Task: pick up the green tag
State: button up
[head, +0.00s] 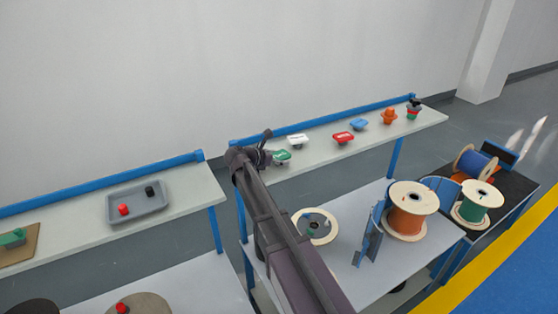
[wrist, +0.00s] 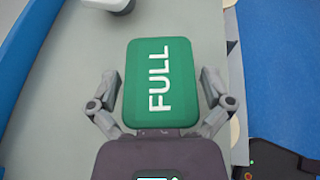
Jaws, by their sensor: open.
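The green tag (wrist: 160,84) is a rounded rectangular plate with the white word FULL on it. In the wrist view it fills the middle, between the two fingers of my gripper (wrist: 161,92). The fingers are spread on either side of it, with a small gap visible at each side. In the head view the green tag (head: 282,156) sits near the left end of the upper shelf, with my gripper (head: 268,154) right beside it. My arm hides part of the shelf there.
On the upper shelf (head: 318,151) stand a white tag (head: 298,140), a red tag (head: 343,137), a blue tag (head: 359,125) and orange objects (head: 389,117). A blue rail (head: 330,117) runs along its back. Cable spools (head: 407,222) stand on the lower shelf.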

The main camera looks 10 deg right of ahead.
aim_at(279, 155)
dwell(0.3)
jog(key=c, duration=1)
jog(key=shift+o, duration=0.2)
jog(key=shift+r, duration=0.25)
notch_tip(279, 155, up, 3)
jog(key=p, duration=0.3)
jog(key=shift+s+a+r+p, duration=0.1)
jog(key=shift+s+r+p, duration=0.15)
jog(key=shift+p, duration=0.3)
jog(key=s+a, duration=0.3)
jog(key=s, duration=0.4)
jog(key=s+a+r, duration=0.1)
jog(key=s+a, duration=0.2)
jog(key=s, duration=0.4)
jog(key=shift+a+p, duration=0.4)
jog(key=shift+p, duration=0.05)
